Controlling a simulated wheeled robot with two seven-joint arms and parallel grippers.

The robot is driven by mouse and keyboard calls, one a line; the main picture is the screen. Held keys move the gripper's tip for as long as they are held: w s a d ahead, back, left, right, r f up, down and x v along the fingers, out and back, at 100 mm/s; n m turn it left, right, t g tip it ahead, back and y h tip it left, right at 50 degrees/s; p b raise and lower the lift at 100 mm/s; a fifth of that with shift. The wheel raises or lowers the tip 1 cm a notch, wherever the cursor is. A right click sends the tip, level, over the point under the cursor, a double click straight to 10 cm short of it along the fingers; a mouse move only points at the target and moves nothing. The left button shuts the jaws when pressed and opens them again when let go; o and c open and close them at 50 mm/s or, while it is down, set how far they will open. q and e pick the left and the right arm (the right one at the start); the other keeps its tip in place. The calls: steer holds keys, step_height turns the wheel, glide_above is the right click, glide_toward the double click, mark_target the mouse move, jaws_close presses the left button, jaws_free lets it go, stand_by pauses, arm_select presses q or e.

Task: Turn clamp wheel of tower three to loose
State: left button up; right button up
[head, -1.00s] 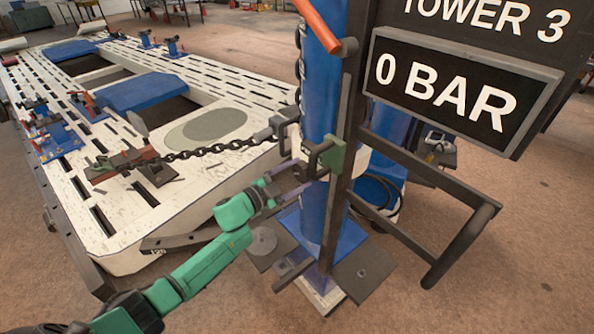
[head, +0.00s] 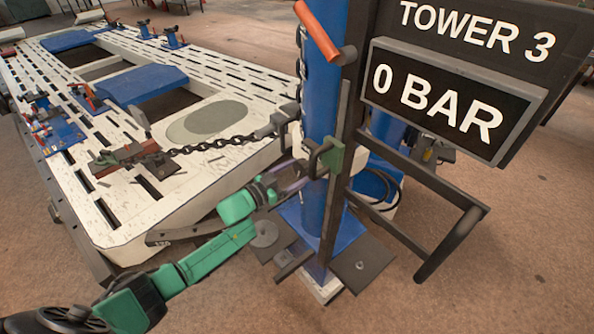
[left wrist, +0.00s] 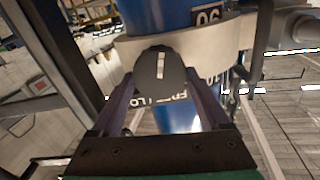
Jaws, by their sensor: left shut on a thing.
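Tower three is a blue upright column (head: 322,105) under a black TOWER 3 sign (head: 470,28). A pale collar (left wrist: 222,45) rings the column in the left wrist view. The clamp wheel, a dark rounded knob (left wrist: 159,72) with a white pointer line, sits on the collar's face. The pointer stands nearly upright in that view. My left gripper (head: 301,178) reaches the collar from the left. In the left wrist view its two dark fingers are shut on the knob, one on each side. Lettering below the knob is partly hidden. My right gripper is not in view.
A 0 BAR display (head: 440,100) hangs on the tower. A chain (head: 215,143) runs from the collar to a clamp on the white slotted bench (head: 150,215). A dark frame handle (head: 455,240) juts out at the right. Open floor lies in front.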

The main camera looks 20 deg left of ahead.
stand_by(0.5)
arm_select(q)
steer(key=o, duration=1.2)
steer(key=shift+o, duration=0.2)
steer(key=shift+s, duration=0.1)
steer(key=b+v, duration=0.1)
steer(key=v, duration=1.3)
steer(key=shift+s+a+b, duration=0.15)
steer(key=shift+s+b, duration=0.05)
steer(key=shift+b, duration=0.2)
